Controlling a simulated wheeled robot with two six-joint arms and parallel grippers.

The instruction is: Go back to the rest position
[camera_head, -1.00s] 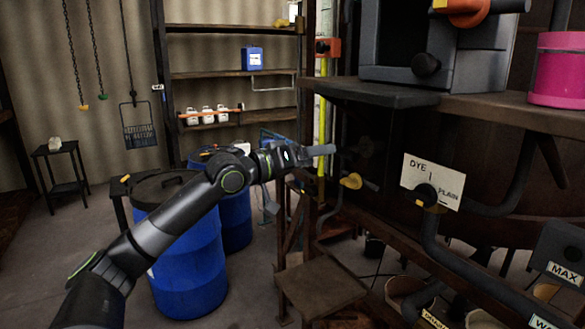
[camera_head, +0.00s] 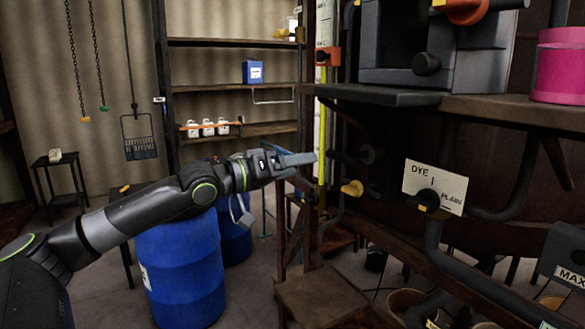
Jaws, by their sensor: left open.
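My left arm comes in from the lower left, and its gripper (camera_head: 300,160) is open and empty. The gripper points right, with its fingertips close in the picture to the yellow vertical strip and the dark frame of the vat stand. I cannot tell whether it touches them. My right gripper does not show.
Blue barrels (camera_head: 180,270) stand below my left arm. A yellow-handled valve (camera_head: 352,188) and a DYE/PLAIN sign (camera_head: 434,187) are on the dark stand at right. A shelf (camera_head: 232,87) holds a blue canister (camera_head: 253,72). A small stool (camera_head: 320,297) stands low in front.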

